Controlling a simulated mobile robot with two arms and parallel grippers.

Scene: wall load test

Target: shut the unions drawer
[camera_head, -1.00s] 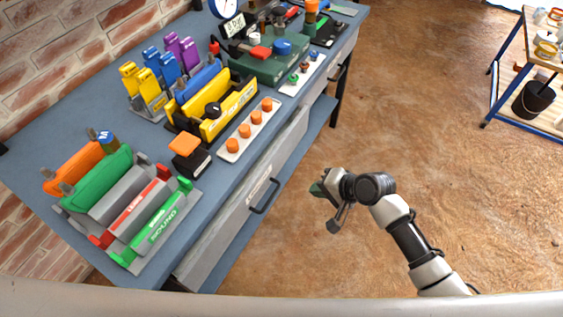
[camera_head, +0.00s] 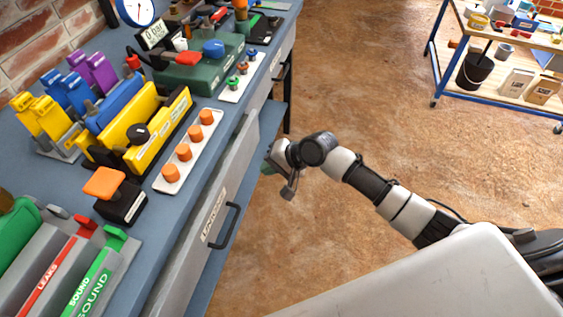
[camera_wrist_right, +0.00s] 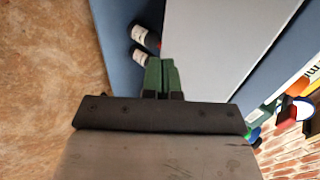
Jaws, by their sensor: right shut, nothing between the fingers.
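A light grey drawer front (camera_head: 196,236) runs under the blue bench top, with a dark bar handle (camera_head: 225,228) and a white label (camera_head: 213,215) too small to read surely. I cannot tell how far this drawer stands out. My right gripper (camera_head: 267,168) is to the right of the drawer front, beyond the handle, over the floor side of the bench, apart from the handle. In the right wrist view its green fingers (camera_wrist_right: 160,77) are together and empty, with a pale flat panel (camera_wrist_right: 215,45) beside them. My left gripper is not in view.
The bench top carries a green box (camera_head: 200,68), a yellow rack (camera_head: 145,130), a strip of orange knobs (camera_head: 183,152) and a grey tray with red and green bars. Dark bottles (camera_wrist_right: 140,42) show near the fingers. A blue cart (camera_head: 500,75) stands far right. The floor between is clear.

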